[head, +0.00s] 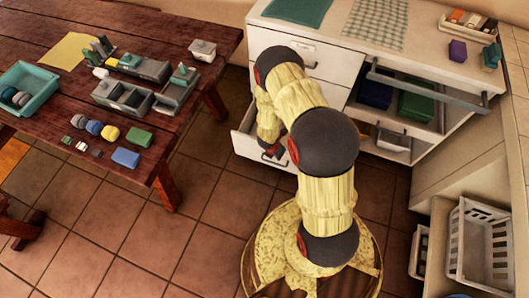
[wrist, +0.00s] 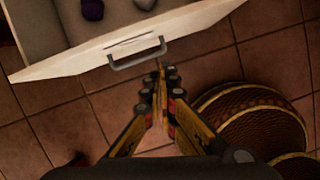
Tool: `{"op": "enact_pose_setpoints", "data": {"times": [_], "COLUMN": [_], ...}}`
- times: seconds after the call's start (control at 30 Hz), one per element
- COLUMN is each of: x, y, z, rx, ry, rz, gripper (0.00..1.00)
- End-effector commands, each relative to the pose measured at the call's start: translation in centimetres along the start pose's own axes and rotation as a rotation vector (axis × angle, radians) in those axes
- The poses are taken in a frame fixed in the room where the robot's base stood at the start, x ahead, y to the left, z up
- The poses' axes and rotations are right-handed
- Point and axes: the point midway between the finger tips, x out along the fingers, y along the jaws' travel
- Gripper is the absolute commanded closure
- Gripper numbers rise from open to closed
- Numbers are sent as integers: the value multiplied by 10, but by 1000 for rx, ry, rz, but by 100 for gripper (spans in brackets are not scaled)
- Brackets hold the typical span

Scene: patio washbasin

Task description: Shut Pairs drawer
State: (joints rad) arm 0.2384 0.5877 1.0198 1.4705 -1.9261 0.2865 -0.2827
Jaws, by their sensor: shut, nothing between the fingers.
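An open white drawer (head: 240,143) sticks out low on the left side of the white cabinet. In the wrist view its front panel (wrist: 75,62) runs across the upper left, with a grey bar handle (wrist: 137,54) on it. No readable name shows on it. A dark purple item (wrist: 92,9) and a pale greyish one (wrist: 146,4) lie inside. My gripper (wrist: 160,72) is shut and empty, its tips just outside the front near the handle's right end; contact cannot be told. In the head view my gripper (head: 272,153) is partly hidden by my arm.
Shut drawers (head: 292,61) sit above the open one. To the right, another drawer (head: 447,103) is pulled out, with blue and green items in it. A wooden table (head: 60,155) with trays and small objects stands at left. White baskets (head: 480,240) are at lower right. Tiled floor is clear between.

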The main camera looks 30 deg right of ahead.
Motion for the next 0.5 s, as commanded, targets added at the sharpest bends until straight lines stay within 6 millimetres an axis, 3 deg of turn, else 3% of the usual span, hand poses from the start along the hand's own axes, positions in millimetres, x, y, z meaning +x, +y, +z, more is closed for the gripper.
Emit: {"op": "enact_pose_setpoints", "data": {"times": [0.03, 0.13, 0.33, 0.5], "x": [-1, -2, 4, 29], "y": [16, 34, 37, 38], "z": [2, -1, -12, -15], "rx": [-69, -183, -262, -261], "ry": [8, 31, 67, 67], "rz": [38, 85, 102, 101], "gripper": [100, 100, 100, 100]}}
